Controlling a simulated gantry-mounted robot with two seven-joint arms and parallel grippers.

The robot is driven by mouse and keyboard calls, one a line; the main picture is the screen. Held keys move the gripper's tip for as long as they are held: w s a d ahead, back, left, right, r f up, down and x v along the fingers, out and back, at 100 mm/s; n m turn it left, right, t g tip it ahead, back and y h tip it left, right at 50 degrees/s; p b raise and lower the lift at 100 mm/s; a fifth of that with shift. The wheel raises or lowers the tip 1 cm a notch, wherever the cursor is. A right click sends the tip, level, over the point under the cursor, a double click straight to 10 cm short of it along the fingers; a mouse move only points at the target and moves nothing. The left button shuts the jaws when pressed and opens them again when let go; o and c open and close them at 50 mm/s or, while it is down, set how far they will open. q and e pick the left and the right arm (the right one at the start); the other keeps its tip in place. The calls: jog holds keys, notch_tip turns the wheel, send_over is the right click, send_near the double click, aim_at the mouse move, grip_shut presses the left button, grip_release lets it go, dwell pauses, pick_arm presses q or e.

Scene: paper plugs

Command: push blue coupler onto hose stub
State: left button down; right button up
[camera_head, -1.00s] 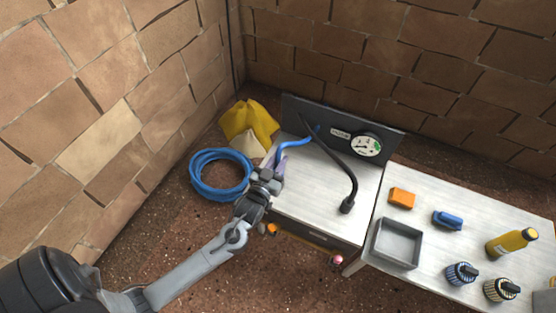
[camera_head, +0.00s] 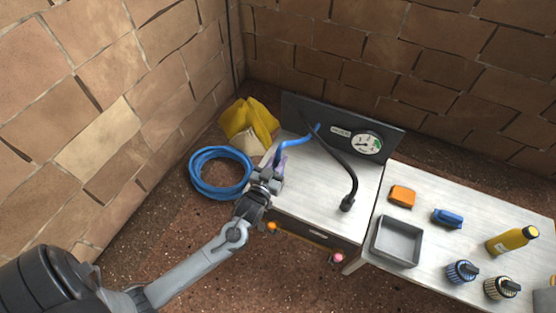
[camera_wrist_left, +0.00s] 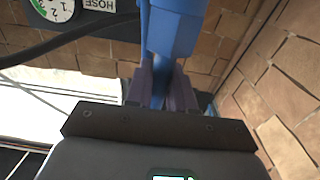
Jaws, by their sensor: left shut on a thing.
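My left gripper (camera_head: 279,166) is over the left edge of the steel worktop. Its purple fingers (camera_wrist_left: 162,90) are shut on a blue part, which looks like the blue coupler (camera_wrist_left: 174,28) and rises out of the top of the wrist view. My right gripper is not in view.
A dark back panel (camera_head: 300,108) carries a gauge (camera_head: 367,143). A black bent tube (camera_head: 353,178) stands on the worktop. A blue hose coil (camera_head: 193,176) and yellow cloth (camera_head: 256,117) lie left.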

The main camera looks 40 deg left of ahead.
pick_arm(q)
jog(key=shift+f+b, duration=0.3)
jog(key=shift+f, duration=0.35)
jog(key=shift+f+b, duration=0.45)
jog(key=shift+f, duration=0.5)
jog(key=c, duration=0.9)
grip_release()
jog(key=shift+s+d+p, duration=0.15)
jog(key=shift+s+p, duration=0.25)
jog(key=shift+s, duration=0.2)
jog(key=shift+p+v, duration=1.75)
jog(key=shift+v, duration=3.1)
